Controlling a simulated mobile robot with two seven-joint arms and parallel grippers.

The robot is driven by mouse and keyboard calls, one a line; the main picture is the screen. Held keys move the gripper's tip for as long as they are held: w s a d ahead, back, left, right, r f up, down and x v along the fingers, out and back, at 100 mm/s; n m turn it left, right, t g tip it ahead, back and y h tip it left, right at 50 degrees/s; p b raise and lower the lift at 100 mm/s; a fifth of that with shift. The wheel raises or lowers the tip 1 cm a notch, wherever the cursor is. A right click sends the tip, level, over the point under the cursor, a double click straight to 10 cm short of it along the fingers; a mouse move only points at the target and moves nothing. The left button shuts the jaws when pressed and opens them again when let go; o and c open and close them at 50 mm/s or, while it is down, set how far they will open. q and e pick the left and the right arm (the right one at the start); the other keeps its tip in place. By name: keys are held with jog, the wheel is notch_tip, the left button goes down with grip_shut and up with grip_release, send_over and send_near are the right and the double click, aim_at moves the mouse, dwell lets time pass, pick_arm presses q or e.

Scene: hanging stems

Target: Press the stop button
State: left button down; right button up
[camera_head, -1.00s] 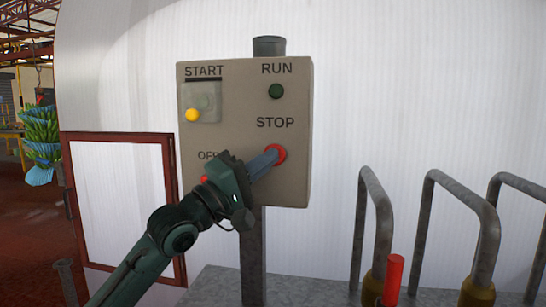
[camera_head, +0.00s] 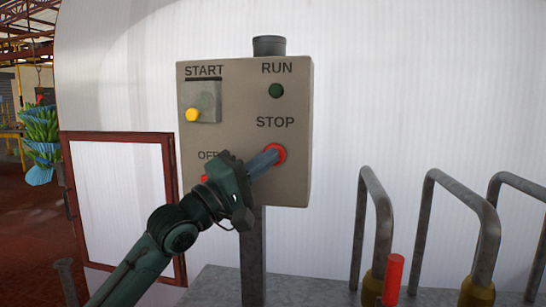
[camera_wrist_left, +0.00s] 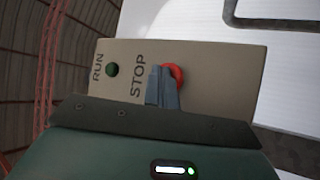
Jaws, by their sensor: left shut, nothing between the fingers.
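The red round stop button (camera_head: 281,152) sits on the beige control box (camera_head: 295,190), below the word STOP. My left gripper (camera_head: 272,155) is shut and empty, with its fingertips at the button, covering its middle and left part. In the left wrist view the shut fingers (camera_wrist_left: 166,88) point at the red button (camera_wrist_left: 178,74), which shows behind their tips. Whether the tips press it in cannot be told. My right gripper is not in view.
The box also has a yellow START switch (camera_head: 192,115), a dark green RUN lamp (camera_head: 276,91) and a red part by the OFF label, mostly hidden by my gripper. Grey bent pipes (camera_head: 383,220) and a red handle (camera_head: 393,280) stand at right.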

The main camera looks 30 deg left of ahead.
pick_arm(q)
jog(key=shift+w, duration=0.1)
dwell(0.6)
jog(key=shift+w+a+p, duration=0.2)
jog(key=shift+w+p, duration=0.05)
jog(key=shift+p, duration=0.1)
jog(key=shift+r, duration=0.1)
jog(key=shift+s+d+f, duration=0.1)
jog(key=shift+s+f, duration=0.05)
jog(key=shift+f, duration=0.05)
dwell(0.3)
jog(key=s, duration=0.2)
jog(key=s+d+p, duration=0.1)
jog(key=s, duration=0.2)
jog(key=shift+s+d, duration=0.3)
jog(key=shift+s, duration=0.05)
dwell(0.7)
